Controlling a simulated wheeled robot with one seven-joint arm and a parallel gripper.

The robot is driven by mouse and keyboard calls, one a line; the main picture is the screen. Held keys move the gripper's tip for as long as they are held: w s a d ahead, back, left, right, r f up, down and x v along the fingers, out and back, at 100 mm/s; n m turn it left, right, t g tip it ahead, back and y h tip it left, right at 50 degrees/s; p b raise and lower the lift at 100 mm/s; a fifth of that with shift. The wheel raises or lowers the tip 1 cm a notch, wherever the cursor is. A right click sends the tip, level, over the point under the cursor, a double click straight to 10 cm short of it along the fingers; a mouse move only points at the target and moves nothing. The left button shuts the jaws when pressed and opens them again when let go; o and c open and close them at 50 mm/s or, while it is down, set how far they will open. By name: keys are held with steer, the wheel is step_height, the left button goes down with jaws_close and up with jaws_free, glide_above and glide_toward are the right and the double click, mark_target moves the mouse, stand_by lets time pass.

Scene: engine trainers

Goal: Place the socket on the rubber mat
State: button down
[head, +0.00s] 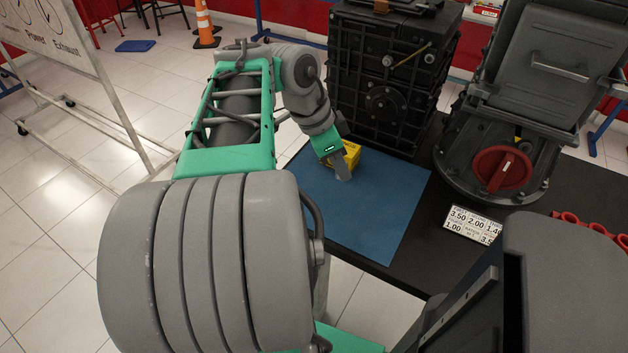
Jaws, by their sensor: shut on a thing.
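The rubber mat is the blue mat (370,215) lying flat on the near left part of the dark table. My gripper (343,172) points down over the upper left part of the mat. It is shut on the socket, but its fingers and wrist hide the socket from this view. I cannot tell whether the held socket touches the mat. A yellow block-like thing (352,153) shows just behind my fingers; I cannot tell whether it touches them.
A large black engine block (385,85) stands directly behind the mat. A grey machine with a red round knob (502,168) stands to the right. A white number card (474,225) and red parts (570,218) lie on the table's right. The mat's front half is clear.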

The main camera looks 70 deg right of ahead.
steer(key=w+d+f, duration=0.1)
steer(key=w+f, duration=0.2)
steer(key=w, duration=0.2)
steer(key=b, duration=0.2)
glide_above(305, 190)
steer(key=a, duration=0.1)
steer(key=f, duration=0.5)
steer(key=shift+w+a, duration=0.1)
steer(key=shift+w, duration=0.25)
steer(key=shift+w+f, duration=0.15)
steer(key=shift+f, duration=0.8)
steer(key=shift+w+f, duration=0.15)
steer(key=shift+f, duration=0.75)
steer(key=shift+f+b, duration=0.2)
steer(key=shift+b, duration=0.15)
steer(key=c, duration=1.3)
jaws_free()
steer(key=shift+r, duration=0.1)
